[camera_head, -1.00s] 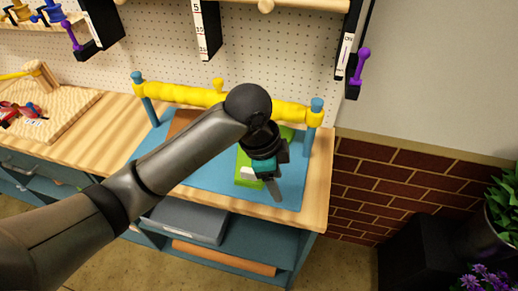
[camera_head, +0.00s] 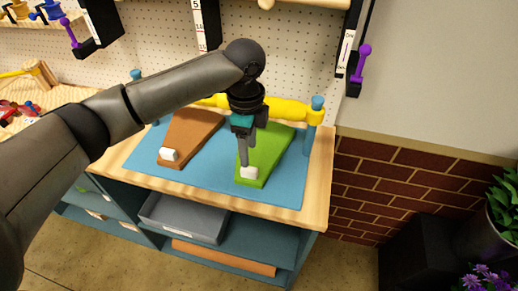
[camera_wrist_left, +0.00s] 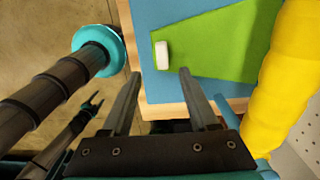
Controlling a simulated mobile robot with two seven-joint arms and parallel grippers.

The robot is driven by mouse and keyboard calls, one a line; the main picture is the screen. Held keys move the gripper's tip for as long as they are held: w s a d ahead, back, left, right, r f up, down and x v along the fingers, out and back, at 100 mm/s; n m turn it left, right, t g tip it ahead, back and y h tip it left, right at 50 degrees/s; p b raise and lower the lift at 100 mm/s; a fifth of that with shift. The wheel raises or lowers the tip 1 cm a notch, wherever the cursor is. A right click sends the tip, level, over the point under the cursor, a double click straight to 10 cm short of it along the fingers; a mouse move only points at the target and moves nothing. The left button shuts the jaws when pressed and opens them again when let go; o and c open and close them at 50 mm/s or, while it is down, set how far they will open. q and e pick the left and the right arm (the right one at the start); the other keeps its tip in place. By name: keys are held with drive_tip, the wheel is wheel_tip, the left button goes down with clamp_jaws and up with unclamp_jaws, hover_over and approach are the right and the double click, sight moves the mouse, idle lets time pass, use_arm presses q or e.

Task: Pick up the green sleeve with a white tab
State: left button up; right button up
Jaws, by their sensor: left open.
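The green sleeve (camera_head: 268,155) lies flat on the blue mat (camera_head: 213,178), with its white tab (camera_head: 249,173) at the narrow near end. My left gripper (camera_head: 244,163) points down over that end, its fingertips close to the tab and partly covering the sleeve. In the left wrist view the open, empty fingers (camera_wrist_left: 160,74) lie on either side of the white tab (camera_wrist_left: 162,55) in the picture. I cannot tell whether they touch the green sleeve (camera_wrist_left: 215,45). A small, dark claw-like end (camera_wrist_left: 92,104) at lower left looks like my right gripper; its jaws are too small to read.
A brown sleeve (camera_head: 190,133) with a white tab lies left of the green one. A yellow roll (camera_head: 290,111) on blue posts runs along the back of the mat. A grey bin (camera_head: 185,218) sits on the shelf below. The mat between the sleeves is clear.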

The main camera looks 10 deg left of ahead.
sight(249, 169)
use_arm(q)
drive_tip(key=f, duration=0.8)
drive_tip(key=shift+w+a+b, duration=0.1)
drive_tip(key=shift+w+b, duration=0.1)
drive_tip(key=shift+b, duration=0.2)
drive_tip(key=shift+r, duration=0.1)
clamp_jaws()
